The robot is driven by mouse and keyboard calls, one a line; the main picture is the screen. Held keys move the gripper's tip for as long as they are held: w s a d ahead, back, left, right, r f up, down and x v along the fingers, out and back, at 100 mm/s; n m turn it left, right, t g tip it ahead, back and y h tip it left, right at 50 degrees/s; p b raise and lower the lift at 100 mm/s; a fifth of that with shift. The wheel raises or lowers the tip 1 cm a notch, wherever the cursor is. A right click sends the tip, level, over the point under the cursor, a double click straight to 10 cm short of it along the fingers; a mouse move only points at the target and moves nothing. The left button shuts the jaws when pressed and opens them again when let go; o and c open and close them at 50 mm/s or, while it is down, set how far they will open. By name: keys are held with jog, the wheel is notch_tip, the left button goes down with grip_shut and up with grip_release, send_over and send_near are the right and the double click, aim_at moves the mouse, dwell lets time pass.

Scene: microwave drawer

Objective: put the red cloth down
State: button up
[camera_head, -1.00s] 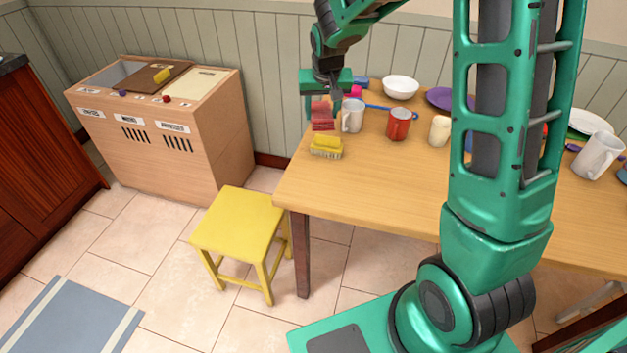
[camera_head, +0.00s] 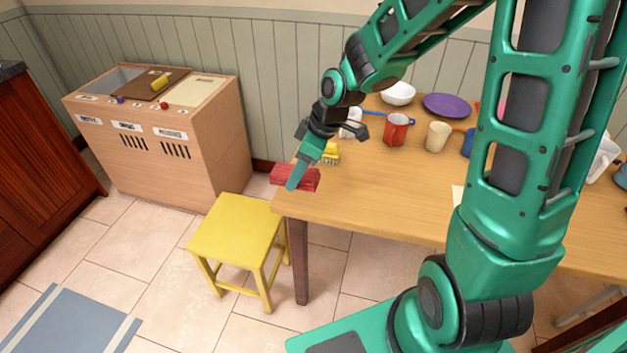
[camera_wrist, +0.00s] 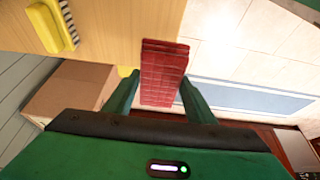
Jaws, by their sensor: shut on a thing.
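The red cloth (camera_head: 281,177), folded and checked, is at the left edge of the wooden table in the head view. My gripper (camera_head: 293,184) is shut on it. In the wrist view the cloth (camera_wrist: 163,72) sits between my two fingers (camera_wrist: 160,92), with its far part over the table's edge. I cannot tell whether it touches the table top (camera_head: 390,180). One finger hides part of the cloth in the head view.
A yellow brush (camera_head: 330,153) lies on the table close to my gripper. A white mug (camera_head: 351,122), a red mug (camera_head: 396,130) and a cream cup (camera_head: 437,136) stand behind. A yellow stool (camera_head: 236,232) stands on the floor beside the table. The table front is clear.

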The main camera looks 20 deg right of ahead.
jog(key=w+d+f, duration=0.1)
jog(key=d, duration=0.1)
jog(key=w+d+f, duration=0.3)
jog(key=d, duration=0.1)
jog(key=shift+w+d+f, duration=0.2)
jog(key=shift+f, duration=2.15)
jog(key=o, duration=1.1)
jog(key=v, duration=1.2)
